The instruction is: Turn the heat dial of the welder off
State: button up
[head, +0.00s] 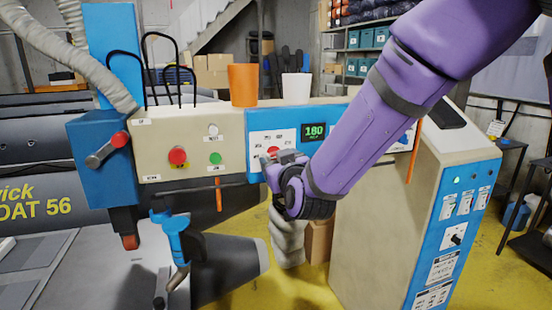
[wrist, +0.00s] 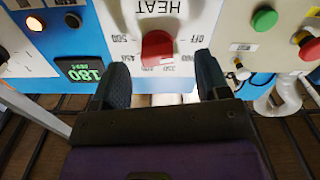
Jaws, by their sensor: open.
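The heat dial is a red knob (wrist: 158,48) on a white plate marked HEAT, with OFF and several numbers around it, in the wrist view. It also shows in the head view (head: 273,150), partly covered by my gripper (head: 283,158). In the wrist view, my gripper (wrist: 162,66) is open, with one dark finger on each side of the dial's lower part. I cannot tell whether either finger touches it. The pointer's exact setting is not clear. The welder's panel (head: 340,113) carries a green display (head: 314,132) reading 180.
A red button (head: 177,156) and a green button (head: 215,158) sit on the panel left of the dial. An orange cup (head: 243,84) and a white cup (head: 296,87) stand on top. A blue-handled tool (head: 177,240) hangs below at left.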

jog(key=v, duration=0.7)
jog(key=shift+s, duration=0.35)
jog(key=shift+d+r, duration=0.1)
jog(key=shift+d, duration=0.05)
